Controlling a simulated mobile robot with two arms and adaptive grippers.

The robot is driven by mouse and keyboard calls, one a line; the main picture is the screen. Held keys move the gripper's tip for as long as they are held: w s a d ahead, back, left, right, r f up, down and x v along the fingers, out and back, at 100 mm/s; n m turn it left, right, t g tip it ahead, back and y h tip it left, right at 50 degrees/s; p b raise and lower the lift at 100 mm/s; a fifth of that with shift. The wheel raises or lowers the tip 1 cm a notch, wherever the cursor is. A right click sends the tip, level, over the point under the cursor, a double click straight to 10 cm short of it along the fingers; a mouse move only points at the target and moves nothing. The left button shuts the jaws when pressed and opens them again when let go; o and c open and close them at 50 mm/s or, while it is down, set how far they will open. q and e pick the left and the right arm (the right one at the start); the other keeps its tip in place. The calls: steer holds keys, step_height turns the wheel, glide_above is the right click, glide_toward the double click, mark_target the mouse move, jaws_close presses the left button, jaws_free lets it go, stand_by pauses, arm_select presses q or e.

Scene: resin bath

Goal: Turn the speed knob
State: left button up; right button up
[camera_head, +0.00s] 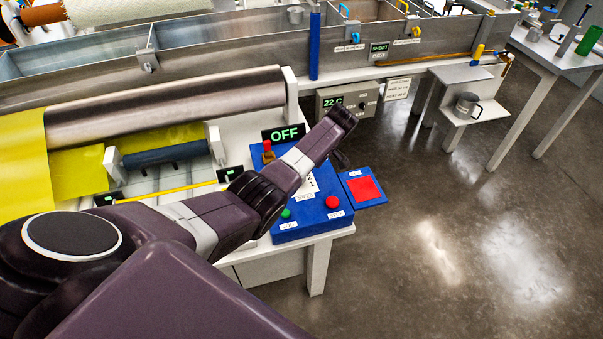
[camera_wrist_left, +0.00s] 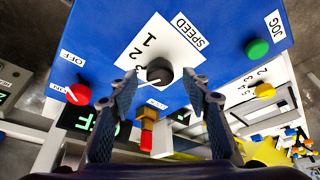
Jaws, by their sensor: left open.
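The speed knob (camera_wrist_left: 160,71) is a black round knob on a white dial plate marked 1, 2, 3 and labelled SPEED, on the blue control box (camera_wrist_left: 107,35). My left gripper (camera_wrist_left: 161,88) is open, with one finger on each side of the knob in the left wrist view. I cannot tell whether either finger touches it. In the head view the blue box (camera_head: 299,232) stands at the table corner; my left arm crosses over it and hides the knob and most of my gripper. My right gripper is not in view.
The box also carries a green button (camera_head: 286,213), a red button (camera_head: 332,202) and a brass-and-red switch (camera_head: 268,153). An OFF sign (camera_head: 284,134) stands behind it. A red pad (camera_head: 365,188) lies to the right. Rollers and yellow sheet (camera_head: 22,160) are left; open floor is right.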

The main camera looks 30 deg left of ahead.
arm_select(q)
steer(key=v, duration=1.1)
steer(key=shift+a, duration=0.1)
